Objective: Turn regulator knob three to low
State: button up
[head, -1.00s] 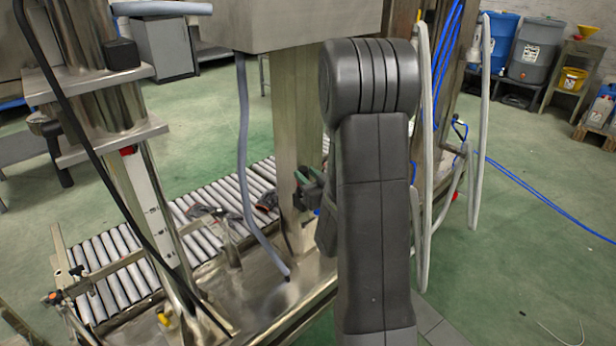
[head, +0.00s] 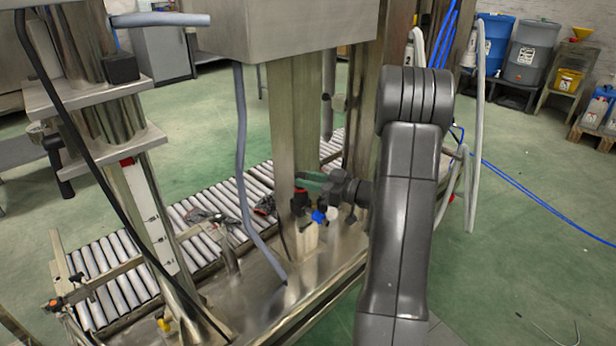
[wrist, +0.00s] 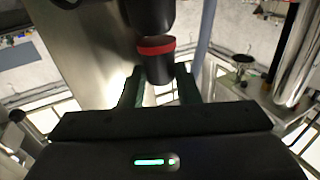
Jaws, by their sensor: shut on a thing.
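A black regulator knob with a red ring (wrist: 156,46) stands in the upper middle of the wrist view. My gripper (wrist: 160,88) has its two dark green fingers on either side of the knob's black end and is shut on it. In the head view my gripper (head: 306,183) reaches left to the steel column, at a small regulator cluster with a red part (head: 299,201) and a blue part (head: 318,216). The fingertips partly hide the knob there. I cannot read any number or low mark, so its setting is unclear.
A steel column (head: 294,130) stands right behind the regulators, under a steel box (head: 290,25). A grey hose (head: 242,150) hangs to its left. A roller conveyor (head: 115,265) runs behind. Pale hoses (head: 477,150) hang on the right.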

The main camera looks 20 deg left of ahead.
jog(key=shift+w+n+g+p, duration=0.25)
jog(key=shift+n+g+p, duration=0.7)
jog(key=shift+g, duration=0.75)
jog(key=shift+n, duration=0.25)
jog(key=o, duration=1)
jog(key=shift+b, duration=0.3)
